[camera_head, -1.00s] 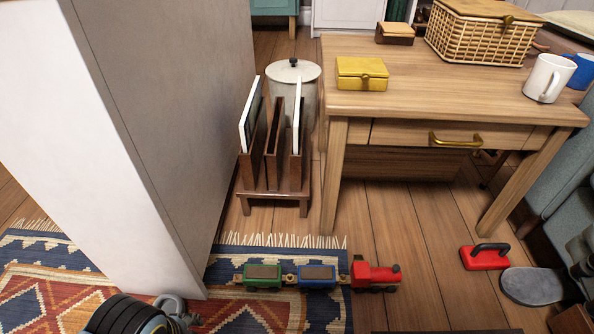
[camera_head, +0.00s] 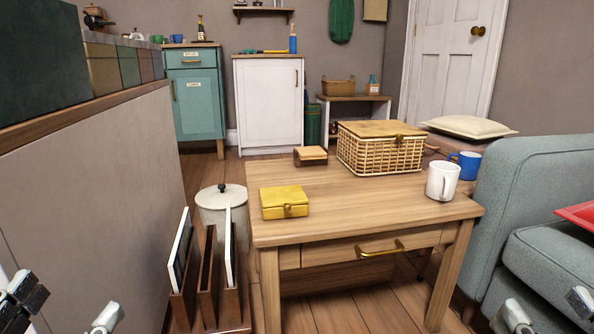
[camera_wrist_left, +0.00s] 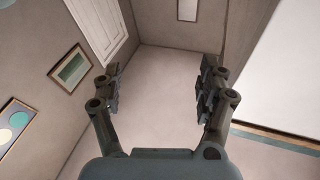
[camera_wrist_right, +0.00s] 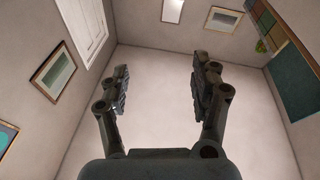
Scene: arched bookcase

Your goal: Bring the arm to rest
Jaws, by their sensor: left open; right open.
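My left gripper (camera_head: 62,308) is at the lower left edge of the head view, its two fingers apart. In the left wrist view it (camera_wrist_left: 162,82) is open and empty, with ceiling and walls beyond it. My right gripper (camera_head: 548,312) is at the lower right edge of the head view, in front of the sofa. In the right wrist view it (camera_wrist_right: 159,82) is also open with nothing between the fingers, facing the ceiling. Neither gripper touches anything that I can see. Most of both arms is outside the head view.
A wooden table (camera_head: 350,215) stands ahead, bearing a wicker basket (camera_head: 380,153), a yellow box (camera_head: 284,203) and a white mug (camera_head: 442,180). A blue-grey sofa (camera_head: 540,190) is at right. A tall partition (camera_head: 90,215) is close at left, beside a wooden rack (camera_head: 208,285).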

